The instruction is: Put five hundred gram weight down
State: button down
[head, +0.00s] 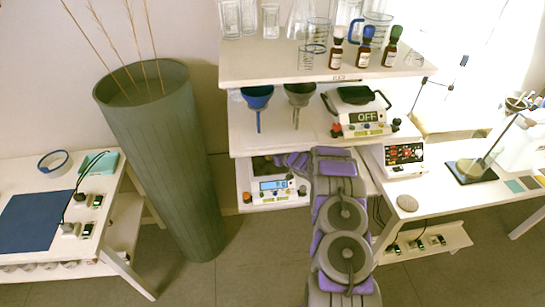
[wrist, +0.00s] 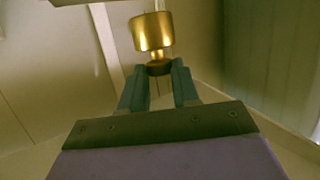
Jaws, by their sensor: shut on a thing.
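The brass weight (wrist: 154,32) is in the wrist view, shiny gold with a wide body and a narrow neck. My gripper (wrist: 159,75) has its two fingers closed around the neck and knob end of the weight. The wide body shows clear beyond the fingertips. In the head view my arm reaches to the lower shelf, beside a scale (head: 275,186) with a lit blue display. The gripper and weight are hidden there behind the arm and shelf. I cannot tell whether the weight touches any surface.
A white shelf unit (head: 325,68) overhangs the scale. Its middle level holds blue and grey funnels and a hotplate (head: 360,118) reading OFF. Glassware and dropper bottles stand on top. A tall green planter (head: 165,165) is to the left. A side table (head: 460,194) is to the right.

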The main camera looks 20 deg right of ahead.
jog(key=shift+w+d+f+b, duration=0.1)
jog(key=shift+d+f+b, duration=0.2)
jog(key=shift+f, duration=0.65)
jog(key=shift+d+f+b, duration=0.15)
jog(key=shift+f+b, duration=0.1)
jog(key=shift+f, duration=0.7)
jog(key=shift+a+r, duration=0.1)
jog(key=c, duration=0.9)
grip_release()
jog(key=shift+a, duration=0.15)
jog(key=shift+o, duration=0.4)
jog(key=shift+d, duration=0.2)
jog(key=p+v, duration=0.2)
jog(key=v, duration=1)
jog(key=shift+a+r, duration=0.1)
jog(key=shift+a, duration=0.05)
